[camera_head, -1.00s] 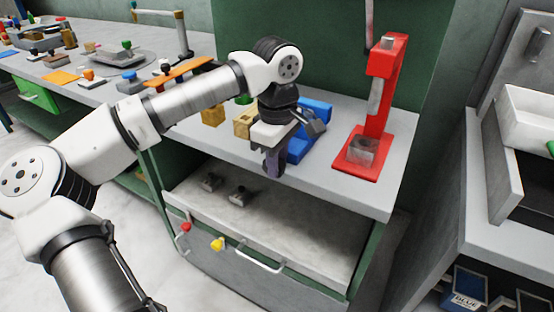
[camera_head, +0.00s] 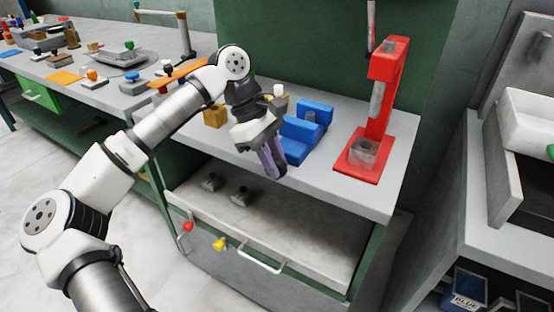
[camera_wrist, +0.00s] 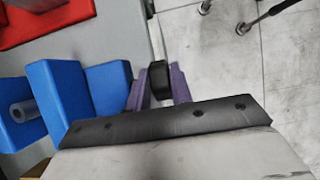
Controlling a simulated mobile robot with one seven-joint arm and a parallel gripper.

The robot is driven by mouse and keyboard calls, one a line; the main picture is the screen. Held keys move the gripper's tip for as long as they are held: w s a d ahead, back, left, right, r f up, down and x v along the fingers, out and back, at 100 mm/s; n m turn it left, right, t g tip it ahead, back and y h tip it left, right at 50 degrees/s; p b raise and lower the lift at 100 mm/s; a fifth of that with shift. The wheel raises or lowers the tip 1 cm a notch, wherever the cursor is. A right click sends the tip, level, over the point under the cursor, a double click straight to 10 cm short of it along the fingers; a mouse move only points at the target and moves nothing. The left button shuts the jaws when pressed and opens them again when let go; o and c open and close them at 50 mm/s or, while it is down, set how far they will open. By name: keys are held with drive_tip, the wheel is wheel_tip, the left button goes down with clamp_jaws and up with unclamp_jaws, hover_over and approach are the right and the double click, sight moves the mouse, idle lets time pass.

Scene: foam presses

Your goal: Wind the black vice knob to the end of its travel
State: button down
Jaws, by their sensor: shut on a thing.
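The blue vice (camera_head: 303,130) stands on the grey bench top, just right of my gripper in the head view. In the wrist view its blue blocks (camera_wrist: 62,95) are at the left, with a grey cylinder (camera_wrist: 24,111) between two of them. The black knob (camera_wrist: 159,80) shows in the wrist view between my gripper's two purple fingers. My gripper (camera_head: 273,160) is shut on the knob at the front edge of the bench, tilted in the head view. The knob is hidden behind the fingers in the head view.
A red press (camera_head: 375,115) stands right of the vice. Small yellow blocks (camera_head: 214,116) are behind my arm on the left.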

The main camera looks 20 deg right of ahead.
drive_tip(key=g+h, duration=0.1)
drive_tip(key=g+h+b, duration=0.2)
drive_tip(key=g, duration=0.1)
drive_tip(key=shift+w+a+f, duration=0.25)
drive_tip(key=shift+w+f, duration=0.1)
drive_tip(key=shift+w, duration=0.05)
drive_tip(key=shift+w+a+g+h+b, duration=0.1)
drive_tip(key=shift+a+g+h+b, duration=0.05)
drive_tip(key=shift+g+h+b, duration=1)
drive_tip(key=shift+g, duration=0.25)
drive_tip(key=c, duration=1.2)
unclamp_jaws()
drive_tip(key=shift+c, duration=0.2)
